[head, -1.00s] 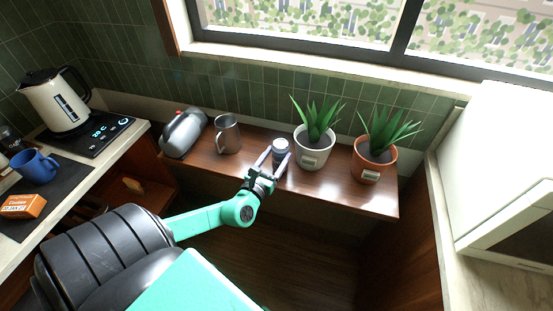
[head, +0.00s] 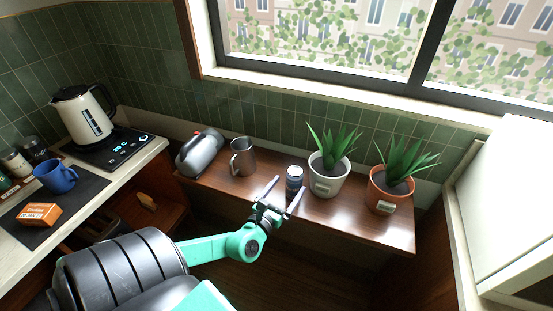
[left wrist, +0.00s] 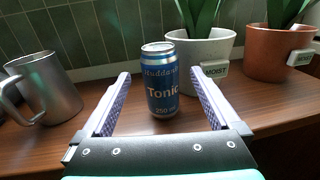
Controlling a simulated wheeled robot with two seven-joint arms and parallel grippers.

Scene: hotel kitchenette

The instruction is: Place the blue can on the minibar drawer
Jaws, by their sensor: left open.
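The blue can (head: 294,179) stands upright on the brown wooden shelf (head: 355,222) under the window, between the metal pitcher and the white plant pot. In the left wrist view the can (left wrist: 161,82) reads "Tonic" and stands just beyond the fingers, roughly between their lines. My left gripper (head: 286,192) is open and empty, its fingers pointing at the can from the front. The left wrist view also shows the open fingers (left wrist: 161,104) on either side. My right gripper is not in view. I cannot make out a minibar drawer for certain.
The left counter holds a cream kettle (head: 84,115), blue mug (head: 56,177) and orange box (head: 40,215).

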